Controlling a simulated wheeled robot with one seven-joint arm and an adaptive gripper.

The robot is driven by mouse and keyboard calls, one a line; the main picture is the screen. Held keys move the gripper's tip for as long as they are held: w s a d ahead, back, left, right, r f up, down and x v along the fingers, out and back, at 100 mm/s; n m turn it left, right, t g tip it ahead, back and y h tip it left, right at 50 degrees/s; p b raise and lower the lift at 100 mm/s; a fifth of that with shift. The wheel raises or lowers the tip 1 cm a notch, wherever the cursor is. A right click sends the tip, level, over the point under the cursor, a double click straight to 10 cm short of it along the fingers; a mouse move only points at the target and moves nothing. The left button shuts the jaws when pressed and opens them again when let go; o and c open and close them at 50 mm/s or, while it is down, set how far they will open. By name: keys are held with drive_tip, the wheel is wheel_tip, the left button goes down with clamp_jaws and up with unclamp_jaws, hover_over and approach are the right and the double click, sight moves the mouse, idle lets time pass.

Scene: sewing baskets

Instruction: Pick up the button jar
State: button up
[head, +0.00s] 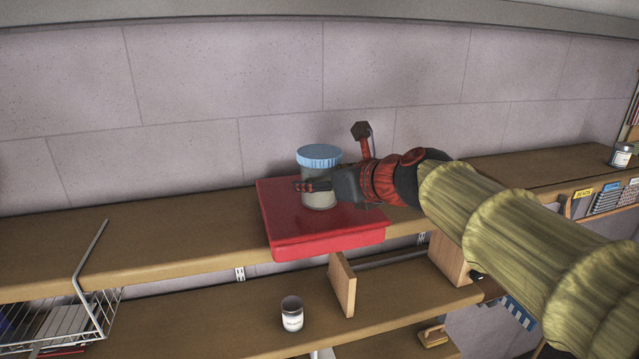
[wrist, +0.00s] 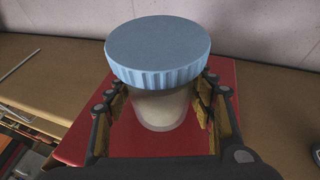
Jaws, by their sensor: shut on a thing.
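The button jar (head: 319,170) has a ribbed blue lid and a pale, see-through body. It stands upright at the red box (head: 325,234) on the upper shelf; I cannot tell whether its base touches the box top. My gripper (head: 313,186) reaches in from the right and is shut on the jar's body below the lid. In the wrist view the blue lid (wrist: 158,52) fills the upper middle, and the fingers (wrist: 160,110) are on both sides of the jar. The lid hides part of the body.
A wall stands close behind the wooden shelf (head: 130,246). A small white jar (head: 292,314) and a wooden divider (head: 342,284) are on the shelf below. A wire basket (head: 90,318) is at lower left. Another jar (head: 621,155) stands far right. The upper shelf left of the box is clear.

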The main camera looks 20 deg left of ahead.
drive_tip(key=c, duration=0.4)
drive_tip(key=shift+r, duration=0.15)
